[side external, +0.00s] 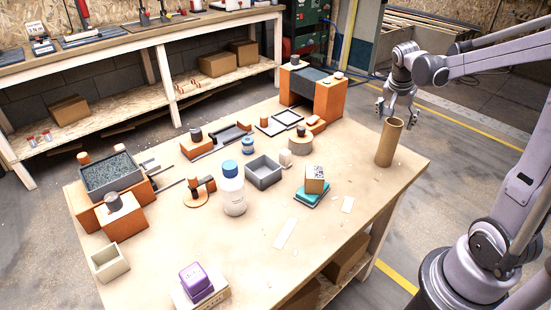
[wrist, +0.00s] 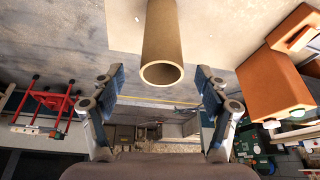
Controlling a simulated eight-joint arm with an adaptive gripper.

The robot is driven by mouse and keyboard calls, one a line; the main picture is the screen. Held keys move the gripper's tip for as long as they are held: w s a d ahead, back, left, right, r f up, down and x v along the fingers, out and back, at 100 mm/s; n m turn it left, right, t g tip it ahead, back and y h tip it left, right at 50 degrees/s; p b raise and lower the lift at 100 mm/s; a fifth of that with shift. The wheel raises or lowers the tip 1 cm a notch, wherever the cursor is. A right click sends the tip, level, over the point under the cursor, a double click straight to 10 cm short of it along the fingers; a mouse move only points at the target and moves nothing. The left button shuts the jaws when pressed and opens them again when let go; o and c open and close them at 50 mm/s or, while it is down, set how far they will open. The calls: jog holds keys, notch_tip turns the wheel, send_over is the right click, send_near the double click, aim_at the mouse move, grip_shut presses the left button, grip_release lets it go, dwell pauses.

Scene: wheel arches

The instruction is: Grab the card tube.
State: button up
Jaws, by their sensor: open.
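The card tube (side external: 389,143) is a plain brown, hollow cylinder standing upright near the right-hand corner of the wooden table (side external: 262,262). In the wrist view the card tube (wrist: 160,48) shows its round open end, ahead of the fingers and roughly centred between them. My gripper (side external: 398,118) is around the height of the tube's top in the side external view. My gripper (wrist: 159,97) has its blue-padded fingers spread wide, with nothing between them. I cannot tell the exact gap between the fingers and the tube.
An orange block structure (side external: 328,101) stands at the table's back edge, left of the tube. A white bottle (side external: 233,190), a grey open box (side external: 263,171) and a small box on a teal base (side external: 312,189) stand farther left. The table around the tube is clear.

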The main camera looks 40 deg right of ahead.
aim_at(393, 127)
jog(key=shift+x, duration=2.65)
jog(key=shift+w+d+r, duration=0.15)
jog(key=c, duration=1.3)
